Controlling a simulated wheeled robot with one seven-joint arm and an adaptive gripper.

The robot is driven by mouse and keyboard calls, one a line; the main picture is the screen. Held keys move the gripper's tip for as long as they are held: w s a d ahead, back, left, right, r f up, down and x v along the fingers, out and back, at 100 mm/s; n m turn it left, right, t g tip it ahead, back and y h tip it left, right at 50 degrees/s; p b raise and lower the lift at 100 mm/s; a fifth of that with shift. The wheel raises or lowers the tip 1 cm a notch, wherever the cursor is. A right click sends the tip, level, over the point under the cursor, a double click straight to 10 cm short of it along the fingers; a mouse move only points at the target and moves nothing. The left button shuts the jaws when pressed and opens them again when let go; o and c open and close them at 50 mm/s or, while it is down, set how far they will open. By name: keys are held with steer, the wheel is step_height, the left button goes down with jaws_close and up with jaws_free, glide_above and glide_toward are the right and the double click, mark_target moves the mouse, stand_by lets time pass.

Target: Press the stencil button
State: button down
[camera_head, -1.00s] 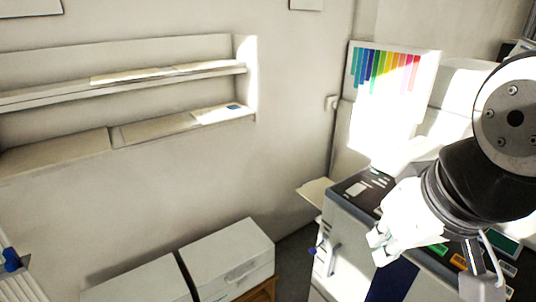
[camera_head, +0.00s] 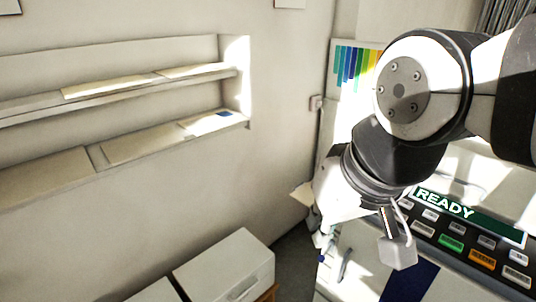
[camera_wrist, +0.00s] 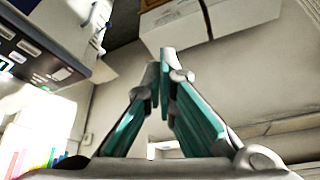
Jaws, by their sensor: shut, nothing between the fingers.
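The machine's control panel (camera_head: 470,236) shows at the right in the head view. It has a READY display (camera_head: 446,203), a green button (camera_head: 451,243), an orange button (camera_head: 482,260) and several pale buttons. I cannot read which one is the stencil button, and my arm hides the panel's left part. The panel also shows tilted at the upper left of the wrist view (camera_wrist: 38,52). My gripper (camera_wrist: 160,68) is shut and empty, with teal-sided fingers. It points away from the panel, to its left; in the head view its fingertips are mostly hidden.
White boxes (camera_head: 225,266) stand low in the middle of the head view. Wall shelves (camera_head: 125,90) hold flat sheets at the left. A colour chart (camera_head: 357,65) hangs behind my arm. Open space lies between the boxes and the machine.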

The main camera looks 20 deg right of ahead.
steer(key=w+d+r+m+y+p, duration=0.2)
steer(key=w+r+m+y+p, duration=0.15)
steer(key=w+m, duration=0.8)
steer(key=w+d+f+m+t+p, duration=0.25)
steer(key=w+d+m, duration=0.25)
steer(key=d+m, duration=0.45)
steer(key=m+t+h+p, duration=0.2)
steer(key=m+h+p, duration=0.3)
steer(key=m, duration=1.9)
glide_above(400, 214)
step_height(400, 214, down, 12)
steer(key=y, duration=0.1)
steer(key=shift+f, duration=0.1)
steer(key=shift+f, duration=0.1)
step_height(400, 214, down, 8)
steer(key=b, duration=0.4)
steer(key=shift+w+r, duration=0.15)
steer(key=shift+r, duration=0.05)
steer(key=shift+f+b, duration=0.5)
steer(key=shift+b, duration=0.05)
